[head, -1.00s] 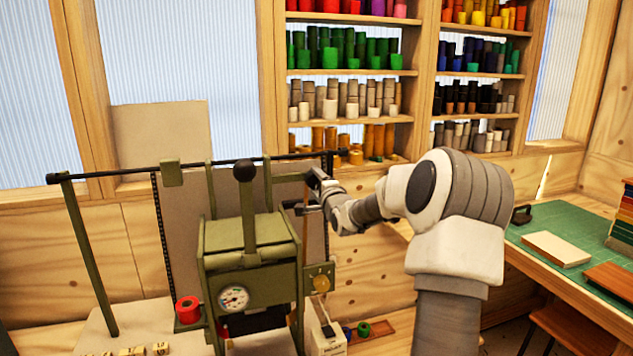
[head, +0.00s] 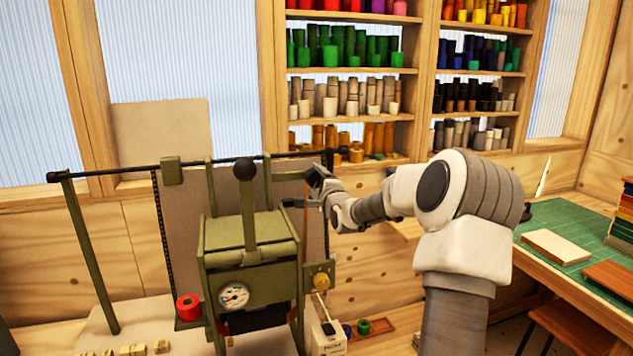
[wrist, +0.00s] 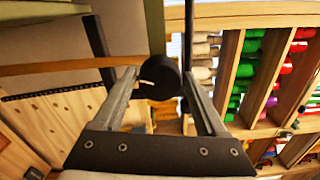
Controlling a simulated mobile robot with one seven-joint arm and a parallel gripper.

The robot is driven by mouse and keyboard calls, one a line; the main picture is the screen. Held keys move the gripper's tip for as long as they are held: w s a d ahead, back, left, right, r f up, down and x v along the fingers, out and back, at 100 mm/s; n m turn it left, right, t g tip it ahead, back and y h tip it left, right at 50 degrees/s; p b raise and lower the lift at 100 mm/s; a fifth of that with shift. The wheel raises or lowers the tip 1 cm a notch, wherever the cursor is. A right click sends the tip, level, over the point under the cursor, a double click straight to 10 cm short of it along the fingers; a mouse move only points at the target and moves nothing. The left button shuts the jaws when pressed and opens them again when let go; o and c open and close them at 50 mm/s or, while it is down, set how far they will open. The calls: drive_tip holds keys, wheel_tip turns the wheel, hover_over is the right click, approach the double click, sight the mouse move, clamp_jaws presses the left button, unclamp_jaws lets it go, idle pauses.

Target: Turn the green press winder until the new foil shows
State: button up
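The green press (head: 252,270) stands at the left of the head view, with a round dial (head: 234,296) on its front and a black-topped lever (head: 246,205) in front of it. My gripper (head: 308,190) is at the press's upper right side, below the black top bar. In the wrist view my gripper (wrist: 160,75) is open, its fingers spread on either side of a black round knob (wrist: 158,78) near the tips. I cannot tell whether either finger touches it. I cannot make out a winder clearly in the head view.
A red roll (head: 188,308) sits at the press's left side. A yellow knob (head: 321,282) is on its right side, below my gripper. Shelves of coloured rolls (head: 345,75) stand behind. A green-topped bench (head: 570,240) is at the right.

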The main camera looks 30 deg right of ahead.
drive_tip(key=shift+o, duration=1.3)
drive_tip(key=b+v, duration=0.1)
drive_tip(key=v, duration=1.6)
drive_tip(key=shift+s, duration=0.25)
